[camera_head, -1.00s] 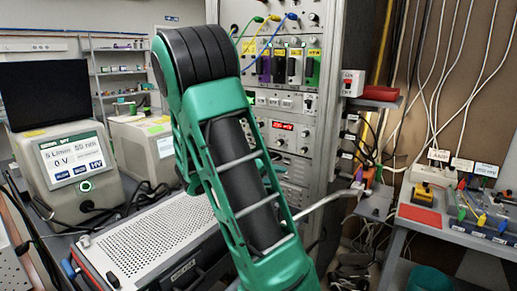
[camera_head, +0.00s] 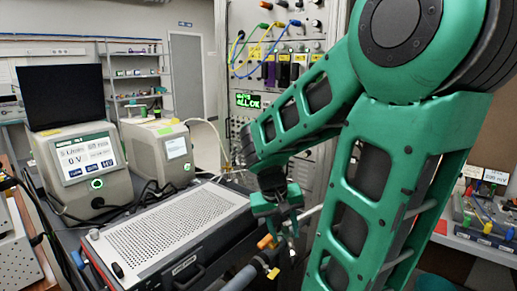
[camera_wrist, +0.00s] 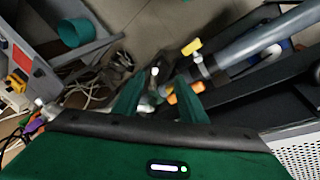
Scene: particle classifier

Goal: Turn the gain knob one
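I cannot pick out the gain knob by its label in these views. Small dark knobs (camera_head: 317,25) show on the upper right of the instrument rack (camera_head: 335,20), and the middle of the rack is mostly hidden behind my arm. My gripper (camera_head: 284,238) points downward in front of the rack, beside the perforated grey box. In the wrist view my gripper's two green fingers (camera_wrist: 158,82) stand apart with nothing clearly held between them. Behind them are the floor, cables and a grey pipe with orange and yellow handles.
The perforated box (camera_head: 170,232) lies on the left bench. A grey pipe (camera_wrist: 250,45) with orange and yellow handles runs close to my gripper. Two instruments with screens (camera_head: 88,155) stand at left. A green rack display (camera_head: 258,100) is lit. Another bench (camera_head: 480,242) stands at right.

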